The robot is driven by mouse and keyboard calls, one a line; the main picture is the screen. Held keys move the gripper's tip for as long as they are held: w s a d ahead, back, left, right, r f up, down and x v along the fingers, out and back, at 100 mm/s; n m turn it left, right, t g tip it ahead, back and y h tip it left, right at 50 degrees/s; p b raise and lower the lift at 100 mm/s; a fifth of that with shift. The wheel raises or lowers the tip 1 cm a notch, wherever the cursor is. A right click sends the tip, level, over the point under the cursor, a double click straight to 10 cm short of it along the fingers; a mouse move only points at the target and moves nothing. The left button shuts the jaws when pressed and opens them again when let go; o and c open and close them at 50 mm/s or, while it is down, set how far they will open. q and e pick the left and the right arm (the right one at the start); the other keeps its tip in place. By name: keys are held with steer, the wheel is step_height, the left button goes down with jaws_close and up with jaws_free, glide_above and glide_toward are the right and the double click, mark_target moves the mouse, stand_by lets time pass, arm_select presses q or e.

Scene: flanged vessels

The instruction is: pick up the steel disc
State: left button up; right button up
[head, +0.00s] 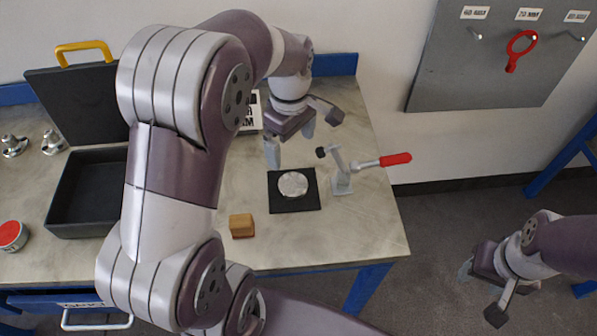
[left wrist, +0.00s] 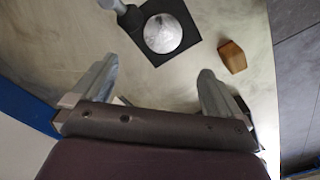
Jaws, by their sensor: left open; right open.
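The steel disc (head: 293,184) lies flat on a black square mat (head: 283,204) on the workbench. In the left wrist view the disc (left wrist: 163,33) shows beyond my fingertips, on the mat (left wrist: 186,56). My left gripper (head: 290,142) is open and empty, above the bench and behind the disc in the head view. Its two fingers are spread wide in the left wrist view (left wrist: 155,78), with bare bench between them. My right gripper (head: 482,288) is open and empty, low at the right, away from the bench.
A toggle clamp (head: 341,178) with a red handle (head: 396,159) stands just right of the mat. A wooden block (head: 242,225) lies at its front left. A black open case (head: 62,228), metal fittings (head: 53,142) and a red-topped tin (head: 11,236) are at left.

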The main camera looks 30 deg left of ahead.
mark_target(293, 183)
arm_select(q)
steer(key=f, duration=1.1)
steer(key=shift+s+d+f, duration=0.25)
steer(key=shift+d+f, duration=0.05)
steer(key=shift+s+f, duration=0.1)
steer(key=shift+f, duration=0.35)
steer(key=c, duration=1.6)
steer(key=shift+c, duration=0.2)
steer(key=shift+r, duration=0.15)
